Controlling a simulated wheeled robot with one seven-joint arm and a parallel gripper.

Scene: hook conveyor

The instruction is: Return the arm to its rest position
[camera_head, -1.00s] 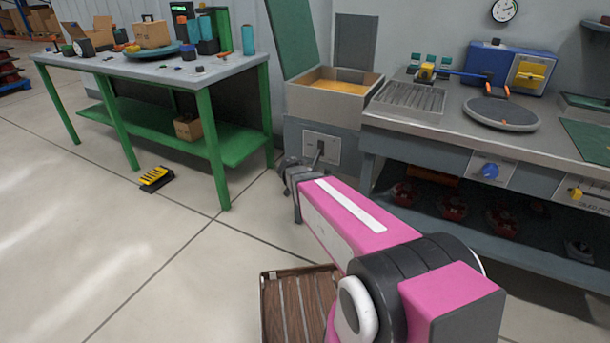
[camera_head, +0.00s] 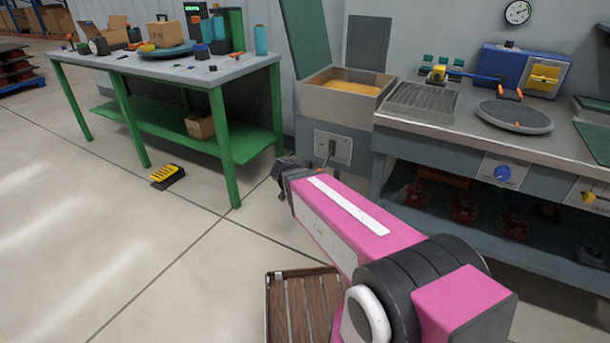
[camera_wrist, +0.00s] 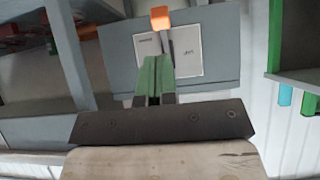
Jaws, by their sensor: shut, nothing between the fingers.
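My pink arm reaches forward in the head view, with my gripper (camera_head: 279,175) at its far end, low over the floor. In the wrist view my gripper (camera_wrist: 155,68) shows as two green fingers pressed together, with nothing between them. Beyond the fingertips is a lever with an orange end (camera_wrist: 160,17) on a light plate (camera_wrist: 190,50). The head view shows this plate (camera_head: 342,149) on the front of a grey cabinet (camera_head: 357,155), beyond the gripper. The fingertips look apart from the lever, though the exact gap is hard to tell.
A green-legged table (camera_head: 224,150) with boxes and jars stands at the left. A grey workbench (camera_head: 480,155) with a round plate (camera_head: 513,116) and a blue machine (camera_head: 500,65) is at the right. A yellow-black pedal (camera_head: 167,176) and a brown slatted crate (camera_head: 300,305) are on the floor.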

